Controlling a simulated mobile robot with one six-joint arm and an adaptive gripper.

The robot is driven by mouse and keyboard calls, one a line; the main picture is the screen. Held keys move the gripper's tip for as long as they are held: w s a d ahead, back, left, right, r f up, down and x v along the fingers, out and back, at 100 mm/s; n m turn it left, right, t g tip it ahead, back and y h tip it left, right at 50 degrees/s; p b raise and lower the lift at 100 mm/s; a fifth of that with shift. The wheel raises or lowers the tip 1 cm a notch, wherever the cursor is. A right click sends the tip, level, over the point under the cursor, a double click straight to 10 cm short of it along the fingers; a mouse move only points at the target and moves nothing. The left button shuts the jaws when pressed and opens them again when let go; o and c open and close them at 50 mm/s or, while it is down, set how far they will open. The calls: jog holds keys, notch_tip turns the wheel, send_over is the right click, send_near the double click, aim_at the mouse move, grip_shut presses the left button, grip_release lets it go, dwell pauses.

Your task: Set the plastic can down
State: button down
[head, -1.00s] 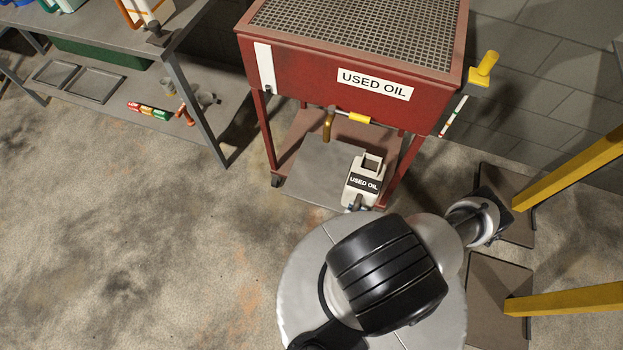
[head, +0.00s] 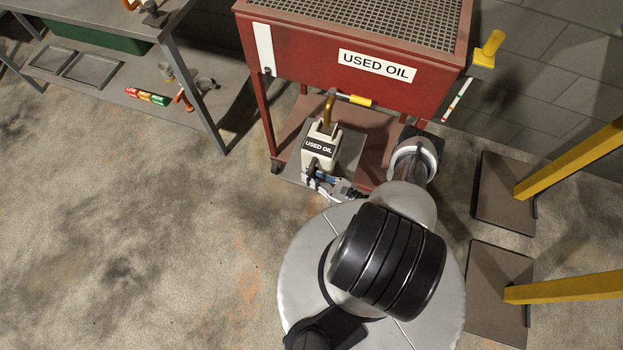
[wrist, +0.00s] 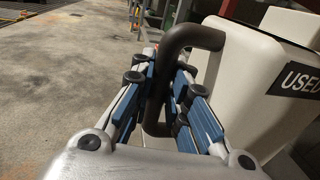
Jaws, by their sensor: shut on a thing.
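The plastic can (head: 320,152) is white with a black "USED OIL" label. In the head view it is at the front of the red oil stand's lower shelf (head: 288,168), just below the brass spout (head: 329,106). My gripper (head: 315,172) is shut on the can's dark handle. In the wrist view the blue-padded fingers of my gripper (wrist: 168,88) close around the dark handle (wrist: 190,38), with the can's white body (wrist: 235,75) at the right. I cannot tell whether the can's base touches the shelf.
The red USED OIL tank (head: 350,62) with a grated top stands above the shelf. A yellow valve lever (head: 355,100) sits beside the spout. A grey workbench (head: 170,92) is at the left, and yellow posts (head: 575,160) at the right. The floor at the left is clear.

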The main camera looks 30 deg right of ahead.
notch_tip(320, 180, down, 2)
jog(key=shift+f+b, duration=0.1)
jog(key=shift+b, duration=0.2)
jog(key=c, duration=1.5)
grip_release()
jog(key=shift+c, duration=0.2)
jog(key=v, duration=1.2)
jog(key=shift+s, duration=0.15)
